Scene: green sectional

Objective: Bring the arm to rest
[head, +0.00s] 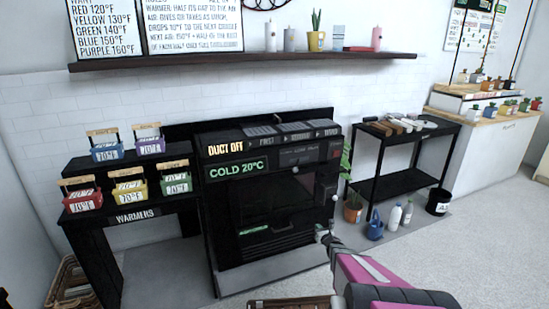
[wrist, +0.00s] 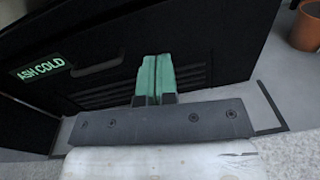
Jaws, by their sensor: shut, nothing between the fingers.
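My gripper (wrist: 154,80) shows in the wrist view with its two green fingers shut together and nothing between them. It points at the lower front of the black oven (wrist: 105,40), near a handle and a vent with slats. In the head view my gripper (head: 325,234) is in front of the lower right part of the oven (head: 270,195), and my pink and grey arm reaches in from the bottom right. I cannot tell whether the fingers touch the oven front.
A stepped black stand (head: 135,217) left of the oven holds several coloured warmers. A black side table (head: 405,183) stands to the right. A potted plant (head: 353,208), a blue watering can (head: 375,229), white bottles (head: 395,217) and a black bin (head: 438,202) stand on the floor. Floor at right is clear.

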